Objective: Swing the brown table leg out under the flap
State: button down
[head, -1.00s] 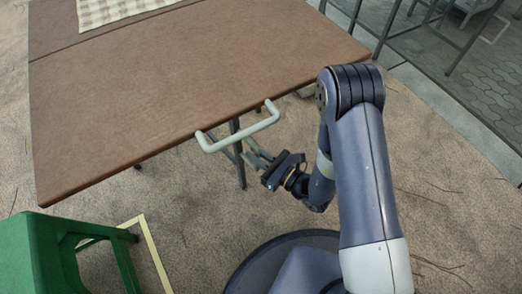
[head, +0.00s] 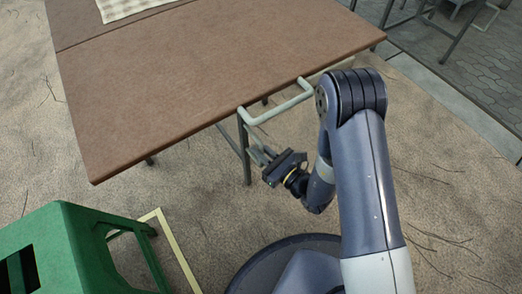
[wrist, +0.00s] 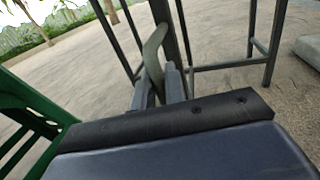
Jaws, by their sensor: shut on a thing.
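The brown flap (head: 210,90) is the large near panel of the table, flat and level, with a pale U-shaped handle (head: 275,106) on its near edge. The dark grey table leg (head: 244,150) stands upright below that edge, near the handle's left end. My gripper (head: 260,157) is low beside this leg, below the flap. In the wrist view its fingers are shut on a pale curved grip (wrist: 153,52) in front of a dark post (wrist: 167,28). How the grip joins the leg is hard to see.
A green stool (head: 75,235) stands at the lower left, beside a pale yellow angled strip (head: 172,240) on the ground. A checked cloth (head: 120,8) lies on the table's far part. Other metal furniture legs (head: 456,30) stand at the upper right. Sandy ground at the right is open.

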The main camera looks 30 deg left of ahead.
jog(key=c, duration=1.5)
grip_release()
jog(key=shift+c, duration=0.2)
jog(key=p+v, duration=0.2)
jog(key=v, duration=0.9)
jog(key=shift+p, duration=0.35)
jog(key=shift+a, duration=0.15)
